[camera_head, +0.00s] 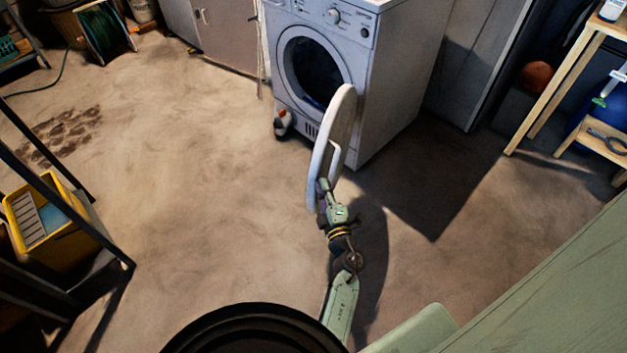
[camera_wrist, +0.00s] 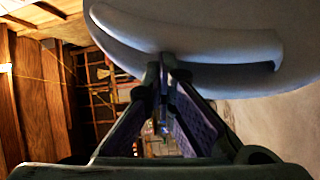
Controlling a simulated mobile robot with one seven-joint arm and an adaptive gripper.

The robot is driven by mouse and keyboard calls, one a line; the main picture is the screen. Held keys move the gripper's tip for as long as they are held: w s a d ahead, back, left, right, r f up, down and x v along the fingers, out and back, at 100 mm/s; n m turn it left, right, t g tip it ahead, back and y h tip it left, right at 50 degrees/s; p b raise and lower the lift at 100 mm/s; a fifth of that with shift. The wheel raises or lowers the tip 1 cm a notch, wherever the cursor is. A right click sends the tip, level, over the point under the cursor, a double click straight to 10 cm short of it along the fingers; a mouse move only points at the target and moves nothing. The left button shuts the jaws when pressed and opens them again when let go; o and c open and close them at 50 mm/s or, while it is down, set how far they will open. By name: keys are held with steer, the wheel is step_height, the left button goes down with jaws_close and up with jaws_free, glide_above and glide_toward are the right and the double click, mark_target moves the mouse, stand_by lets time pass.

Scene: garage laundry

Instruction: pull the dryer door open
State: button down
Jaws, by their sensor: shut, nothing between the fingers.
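The white dryer (camera_head: 325,60) stands at the top middle of the head view. Its round door (camera_head: 343,115) is swung out from the front and seen nearly edge-on, with the dark drum opening (camera_head: 316,70) exposed behind it. A handle (camera_head: 334,160) sits on the door's near side. My gripper (camera_head: 324,188) is at the door's near lower edge, just below the handle. In the wrist view the fingers (camera_wrist: 163,68) are shut with nothing between them. Their tips are close to the handle (camera_wrist: 215,50) and overlap it; I cannot tell whether they touch.
A yellow crate (camera_head: 22,222) sits on a dark rack at the left. A small white and orange thing (camera_head: 283,122) stands on the floor by the dryer's front. A wooden stand (camera_head: 560,75) is at the right. The floor left of the door is clear.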

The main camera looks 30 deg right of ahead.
steer(key=s+d, duration=0.8)
steer(key=d, duration=0.4)
steer(key=shift+s+b, duration=0.25)
steer(key=shift+b, duration=0.05)
steer(key=shift+r, duration=0.1)
steer(key=r+v, duration=0.1)
steer(key=v, duration=1.1)
steer(key=shift+s+f, duration=0.35)
